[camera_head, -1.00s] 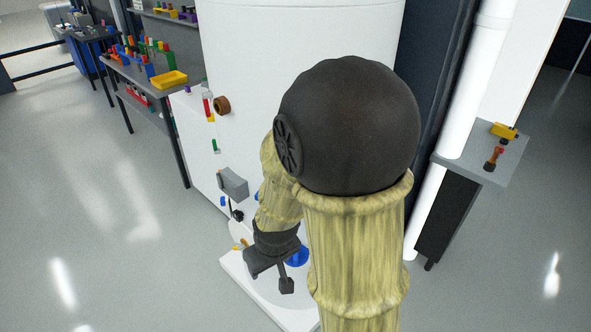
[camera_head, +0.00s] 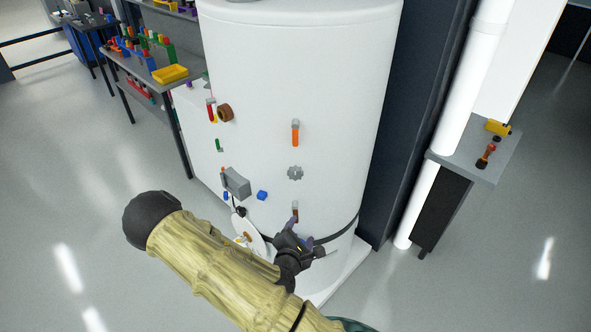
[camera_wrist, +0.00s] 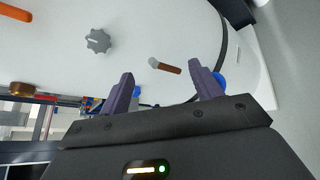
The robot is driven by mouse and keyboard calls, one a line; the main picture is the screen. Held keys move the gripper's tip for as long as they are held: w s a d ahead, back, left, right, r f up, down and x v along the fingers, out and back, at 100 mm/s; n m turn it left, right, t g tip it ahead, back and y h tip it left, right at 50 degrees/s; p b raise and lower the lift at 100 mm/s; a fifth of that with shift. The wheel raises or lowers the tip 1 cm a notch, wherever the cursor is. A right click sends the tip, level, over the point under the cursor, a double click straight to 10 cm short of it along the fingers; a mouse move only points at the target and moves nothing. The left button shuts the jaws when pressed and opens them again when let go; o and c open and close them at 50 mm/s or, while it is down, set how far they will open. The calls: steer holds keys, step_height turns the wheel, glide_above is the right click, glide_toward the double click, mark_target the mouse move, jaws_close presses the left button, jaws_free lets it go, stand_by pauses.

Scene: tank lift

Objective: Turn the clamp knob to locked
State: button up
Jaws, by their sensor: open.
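A grey lobed knob (camera_head: 295,173), which looks like the clamp knob, is on the front of the white tank (camera_head: 265,70), below an orange-handled lever. It also shows at the upper left of the wrist view (camera_wrist: 98,41), unobstructed. My gripper (camera_head: 295,232) is low in front of the tank, below the knob and apart from it. In the wrist view my gripper (camera_wrist: 161,76) has its two purple fingers spread with nothing between them. A small brown-handled lever (camera_wrist: 166,66) shows beyond the fingertips. Whether the knob is locked cannot be told.
The orange lever (camera_head: 295,134), a brown round cap (camera_head: 226,112), a grey box (camera_head: 237,183) and a blue block (camera_head: 262,195) are around the knob. A dark column (camera_head: 405,125) and white pipe (camera_head: 465,90) stand right. Floor at left is clear.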

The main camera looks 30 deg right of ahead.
steer(key=r+n+t, duration=0.1)
steer(key=r+n, duration=0.1)
steer(key=n, duration=0.1)
steer(key=w+a+r+n+t+p, duration=0.1)
steer(key=n+t, duration=0.1)
steer(key=n, duration=0.1)
steer(key=r+n+t+y, duration=0.1)
steer(key=r+n+t, duration=0.1)
steer(key=n, duration=0.1)
steer(key=shift+w+a+r, duration=0.2)
steer(key=shift+a+r, duration=0.1)
steer(key=b+x, duration=0.8)
steer(key=b, duration=0.4)
steer(key=shift+a+f+b, duration=0.15)
steer(key=shift+a+b, duration=0.15)
steer(key=shift+b, duration=0.05)
steer(key=shift+w+d+b, duration=0.2)
steer(key=shift+b, duration=1.05)
steer(key=b, duration=0.2)
steer(key=shift+w+d+b, duration=0.1)
steer(key=shift+d+b, duration=0.15)
steer(key=shift+b, duration=0.05)
